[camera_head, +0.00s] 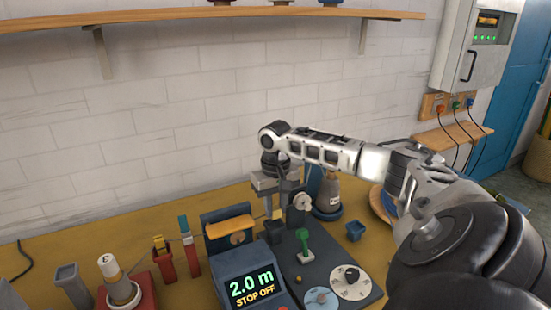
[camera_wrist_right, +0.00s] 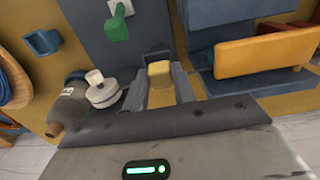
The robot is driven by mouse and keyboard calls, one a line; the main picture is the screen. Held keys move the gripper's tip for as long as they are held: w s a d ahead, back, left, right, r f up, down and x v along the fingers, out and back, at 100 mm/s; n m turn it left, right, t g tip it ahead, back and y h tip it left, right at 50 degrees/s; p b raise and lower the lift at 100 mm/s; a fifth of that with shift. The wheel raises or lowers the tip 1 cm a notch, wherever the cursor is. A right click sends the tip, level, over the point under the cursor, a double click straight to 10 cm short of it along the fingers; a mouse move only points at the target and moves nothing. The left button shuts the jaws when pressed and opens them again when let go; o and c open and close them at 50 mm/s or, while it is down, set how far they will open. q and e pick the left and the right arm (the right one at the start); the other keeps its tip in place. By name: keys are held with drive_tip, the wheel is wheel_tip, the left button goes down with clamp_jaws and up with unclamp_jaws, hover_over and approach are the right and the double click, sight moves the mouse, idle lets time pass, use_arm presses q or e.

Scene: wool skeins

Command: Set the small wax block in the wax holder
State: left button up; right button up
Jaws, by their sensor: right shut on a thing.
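My right gripper (camera_head: 276,208) points down over the middle of the bench machine. In the right wrist view its two grey fingers (camera_wrist_right: 161,88) are shut on a small yellow wax block (camera_wrist_right: 159,70), held between the tips. The block (camera_head: 277,214) is only a small yellow patch in the head view. I cannot tell surely which part is the wax holder. A small open blue cup (camera_head: 355,230) stands right of the machine and also shows in the wrist view (camera_wrist_right: 43,42). My left gripper is not in view.
A blue stand with an orange bar (camera_head: 230,227) is left of the gripper. A display unit (camera_head: 252,286), green lever (camera_head: 304,243) and white dial (camera_head: 351,282) are in front. A bottle (camera_head: 328,195) stands behind. Red posts (camera_head: 191,258) and a spool (camera_head: 119,283) are left.

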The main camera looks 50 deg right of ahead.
sight(276, 219)
drive_tip(key=shift+w+d+f, duration=0.45)
drive_tip(key=shift+d+f, duration=0.05)
drive_tip(key=shift+f, duration=1.85)
drive_tip(key=shift+s+f, duration=0.1)
drive_tip(key=shift+f, duration=0.2)
drive_tip(key=shift+s+a+f, duration=0.1)
drive_tip(key=shift+f, duration=0.15)
drive_tip(key=o, duration=1)
drive_tip(key=shift+a+f, duration=0.1)
drive_tip(key=shift+f, duration=0.05)
drive_tip(key=shift+o, duration=0.2)
drive_tip(key=shift+r, duration=0.35)
drive_tip(key=r, duration=1.1)
drive_tip(key=shift+w+d+r, duration=0.2)
drive_tip(key=shift+w+r, duration=0.05)
drive_tip(key=shift+r, duration=0.65)
